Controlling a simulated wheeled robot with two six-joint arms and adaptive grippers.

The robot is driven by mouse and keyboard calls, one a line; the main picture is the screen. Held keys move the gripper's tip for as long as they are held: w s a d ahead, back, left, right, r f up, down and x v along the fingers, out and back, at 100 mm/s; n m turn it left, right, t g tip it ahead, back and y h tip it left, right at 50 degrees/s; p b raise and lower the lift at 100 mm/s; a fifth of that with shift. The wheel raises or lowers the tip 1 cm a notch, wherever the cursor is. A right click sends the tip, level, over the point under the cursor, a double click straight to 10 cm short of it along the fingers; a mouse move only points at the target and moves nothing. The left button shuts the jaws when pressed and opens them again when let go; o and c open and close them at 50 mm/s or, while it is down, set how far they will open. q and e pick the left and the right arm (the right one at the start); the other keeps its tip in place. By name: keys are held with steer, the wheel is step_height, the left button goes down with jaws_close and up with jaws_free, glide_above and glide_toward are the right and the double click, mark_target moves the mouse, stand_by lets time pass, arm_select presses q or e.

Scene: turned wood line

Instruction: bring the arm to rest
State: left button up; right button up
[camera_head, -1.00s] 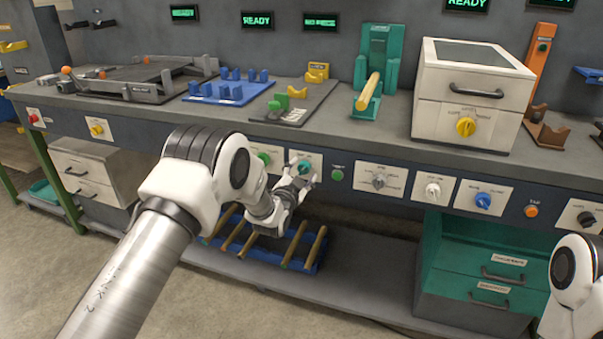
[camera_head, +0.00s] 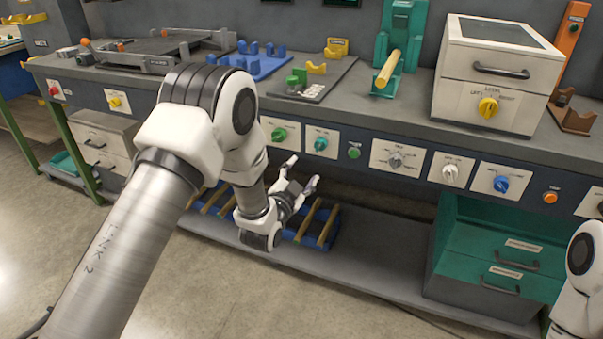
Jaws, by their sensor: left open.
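My left gripper (camera_head: 301,177) is open and empty, in the middle of the head view. It is in front of the bench's control panel, below the green and teal knobs. My left arm comes in from the lower left and hides part of the bench and of the blue rack below. Part of my right arm shows at the lower right edge; its gripper is out of view.
The workbench (camera_head: 400,112) carries a green stand with a wooden bar (camera_head: 388,69), a white lidded box (camera_head: 470,98) and a blue fixture (camera_head: 262,66). A blue rack (camera_head: 331,231) with wooden bars lies on the lower shelf (camera_head: 380,255). Green drawers (camera_head: 492,275) stand right.

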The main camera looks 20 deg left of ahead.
stand_by(0.3)
arm_select(q)
steer(key=s+a+f+n+g, duration=0.1)
steer(key=s+f+g, duration=0.3)
steer(key=s+f, duration=0.55)
steer(key=s+f+g, duration=0.3)
steer(key=s+f, duration=0.3)
steer(key=f, duration=0.6)
steer(key=s+f+n+g, duration=0.2)
steer(key=s+f+g, duration=0.15)
steer(key=s, duration=0.45)
steer(key=s+f+n+g, duration=0.1)
steer(key=s+f+g, duration=0.25)
steer(key=s, duration=0.45)
steer(key=s+n+g, duration=0.4)
steer(key=s, duration=0.8)
step_height(320, 180, up, 16)
steer(key=p, duration=1.7)
steer(key=shift+w+r+y, duration=0.2)
steer(key=shift+w+y, duration=0.1)
steer(key=shift+w, duration=0.05)
steer(key=shift+a, duration=0.1)
